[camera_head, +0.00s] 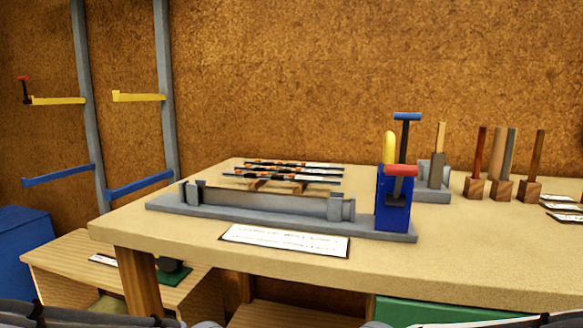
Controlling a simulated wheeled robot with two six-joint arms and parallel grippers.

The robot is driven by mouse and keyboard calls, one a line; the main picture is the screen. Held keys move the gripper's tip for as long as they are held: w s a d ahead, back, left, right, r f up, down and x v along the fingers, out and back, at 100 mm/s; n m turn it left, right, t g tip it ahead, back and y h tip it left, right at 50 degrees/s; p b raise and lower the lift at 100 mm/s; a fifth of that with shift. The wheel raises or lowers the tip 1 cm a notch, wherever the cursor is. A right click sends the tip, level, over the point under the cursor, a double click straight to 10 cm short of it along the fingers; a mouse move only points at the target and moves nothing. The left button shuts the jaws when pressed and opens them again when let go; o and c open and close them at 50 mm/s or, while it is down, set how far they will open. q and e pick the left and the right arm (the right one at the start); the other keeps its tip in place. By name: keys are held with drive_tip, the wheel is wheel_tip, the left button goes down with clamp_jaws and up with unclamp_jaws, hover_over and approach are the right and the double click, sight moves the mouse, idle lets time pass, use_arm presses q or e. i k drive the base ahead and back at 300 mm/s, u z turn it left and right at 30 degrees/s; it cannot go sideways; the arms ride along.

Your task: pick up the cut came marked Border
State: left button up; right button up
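Several thin dark came strips (294,170), with orange, white and blue marks, lie side by side across small wooden rests (257,184) at the back left of the workbench. The marks are too small to read, so I cannot tell which strip is the one marked Border. Parts of my arms show at the bottom left and bottom right edges. Neither gripper's fingertips can be seen, and nothing of mine is near the strips.
A long grey fixture (270,211) with a blue upright block (392,213) and red and blue handles stands in front of the strips. A white card (285,240) lies before it. Tools in wooden blocks (501,190) stand at right. The front right bench top (470,255) is clear.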

sight(292, 165)
drive_tip(key=k, duration=1.3)
drive_tip(key=u, duration=0.85)
drive_tip(key=i, duration=1.65)
drive_tip(key=z, duration=0.8)
